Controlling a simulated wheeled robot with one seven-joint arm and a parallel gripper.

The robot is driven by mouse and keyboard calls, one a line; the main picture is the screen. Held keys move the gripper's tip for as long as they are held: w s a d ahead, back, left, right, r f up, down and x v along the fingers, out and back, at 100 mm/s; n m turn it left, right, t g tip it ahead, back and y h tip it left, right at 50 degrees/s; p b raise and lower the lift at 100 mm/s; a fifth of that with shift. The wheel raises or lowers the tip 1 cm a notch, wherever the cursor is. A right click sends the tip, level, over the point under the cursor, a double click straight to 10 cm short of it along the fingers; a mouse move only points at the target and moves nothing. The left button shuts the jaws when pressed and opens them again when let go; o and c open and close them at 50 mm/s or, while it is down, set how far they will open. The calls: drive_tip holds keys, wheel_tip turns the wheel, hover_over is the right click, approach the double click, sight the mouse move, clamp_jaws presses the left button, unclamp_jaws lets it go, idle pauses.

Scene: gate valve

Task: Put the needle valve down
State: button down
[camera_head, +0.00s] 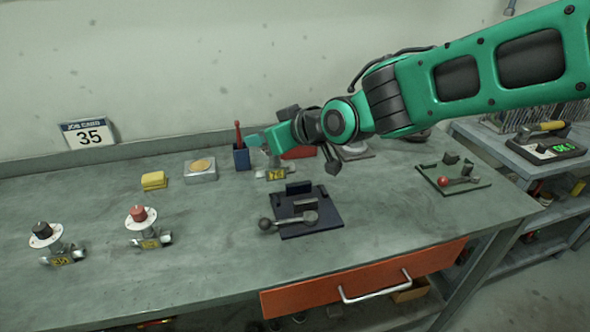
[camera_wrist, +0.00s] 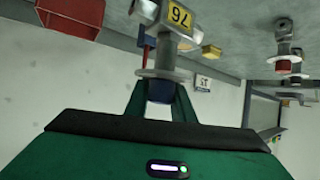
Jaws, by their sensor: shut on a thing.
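The needle valve (camera_head: 275,174), with a metal body and a yellow tag, is at the back middle of the bench (camera_head: 215,230), below my gripper (camera_head: 264,146). In the wrist view its tag (camera_wrist: 180,18) and round pale disc (camera_wrist: 163,75) show, with a dark blue knob (camera_wrist: 160,91) between the two fingers of my gripper (camera_wrist: 161,98). My gripper is shut on this knob. The fingers partly hide the knob. I cannot tell whether the valve body touches the bench or hangs just above it.
Valves with a red knob (camera_head: 138,213) and a black knob (camera_head: 41,231) stand left. A blue holder (camera_head: 241,158), a grey block (camera_head: 201,170) and a yellow block (camera_head: 153,180) are nearby. A dark fixture plate (camera_head: 325,222) lies in front. A red box (camera_head: 299,153) is behind right.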

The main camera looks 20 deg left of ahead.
drive_tip(key=d+f, duration=0.1)
drive_tip(key=d, duration=0.1)
drive_tip(key=w+d+f, duration=0.1)
drive_tip(key=d, duration=0.1)
drive_tip(key=w+d+f, duration=0.1)
drive_tip(key=f, duration=0.1)
drive_tip(key=shift+w+d, duration=0.2)
drive_tip(key=shift+d, duration=0.2)
wheel_tip(320, 180, down, 4)
drive_tip(key=shift+f, duration=0.1)
drive_tip(key=c, duration=1.5)
unclamp_jaws()
drive_tip(key=v, duration=1.2)
